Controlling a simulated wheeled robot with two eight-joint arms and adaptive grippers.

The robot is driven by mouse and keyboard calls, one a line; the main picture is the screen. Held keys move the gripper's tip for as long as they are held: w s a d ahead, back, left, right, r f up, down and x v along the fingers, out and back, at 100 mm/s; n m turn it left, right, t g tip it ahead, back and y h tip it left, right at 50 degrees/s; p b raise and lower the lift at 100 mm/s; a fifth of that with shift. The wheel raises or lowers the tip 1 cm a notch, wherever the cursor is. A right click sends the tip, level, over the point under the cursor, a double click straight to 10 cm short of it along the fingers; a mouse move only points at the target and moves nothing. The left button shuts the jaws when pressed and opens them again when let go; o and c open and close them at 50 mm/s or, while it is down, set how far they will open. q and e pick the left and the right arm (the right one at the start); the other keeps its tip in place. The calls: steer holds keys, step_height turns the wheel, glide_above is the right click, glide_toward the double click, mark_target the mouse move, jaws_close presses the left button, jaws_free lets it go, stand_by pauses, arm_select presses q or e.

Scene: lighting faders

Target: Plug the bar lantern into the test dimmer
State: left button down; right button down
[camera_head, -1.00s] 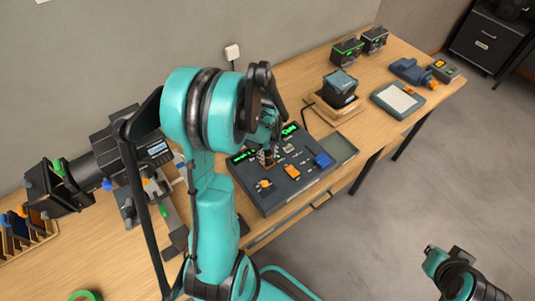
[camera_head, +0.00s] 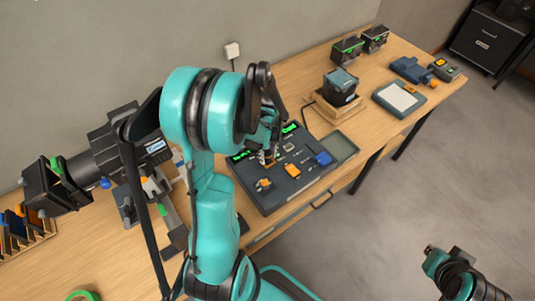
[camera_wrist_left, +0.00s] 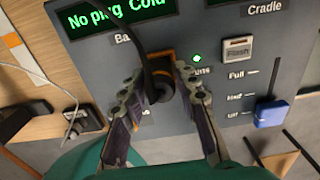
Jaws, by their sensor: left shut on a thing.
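The bar lantern (camera_head: 105,160) is a black stage light at the left, with flaps at its front end and a small display. The test dimmer (camera_head: 270,200) is a dark, sloped console on the table, with green readouts. My left gripper (camera_head: 268,160) is over the dimmer. In the left wrist view its fingers (camera_wrist_left: 160,90) are shut on a black plug (camera_wrist_left: 160,82) with an orange band and a cable. The readout above (camera_wrist_left: 120,18) says "No plug" and "Cold". The plug hides the socket, so seating is unclear. My right arm (camera_head: 455,275) is at the lower right, off the table.
A blue fader knob (camera_wrist_left: 271,112) and a Flash button (camera_wrist_left: 237,50) are right of the plug. A boxed dark unit (camera_head: 340,88), a pale-topped tray (camera_head: 398,98) and small devices stand further right. A rack (camera_head: 30,228) stands at far left.

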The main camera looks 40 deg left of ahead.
mark_target(268, 153)
arm_select(q)
steer(key=shift+s+d+f+b, duration=0.1)
steer(key=shift+f+b, duration=0.15)
steer(key=shift+b, duration=0.1)
stand_by(0.7)
steer(key=c, duration=1.1)
jaws_free()
steer(key=shift+o, duration=0.2)
step_height(268, 153, up, 12)
steer(key=shift+d, duration=0.15)
steer(key=s+d+f+n+t+b, duration=0.2)
steer(key=s+d+n+t+b, duration=0.1)
steer(key=d+n, duration=0.5)
steer(key=s+d+f+n+t+b, duration=0.3)
steer(key=d+n+b, duration=0.3)
steer(key=d+n, duration=0.3)
steer(key=n+t, duration=0.1)
steer(key=n, duration=0.3)
steer(key=shift+s, duration=0.3)
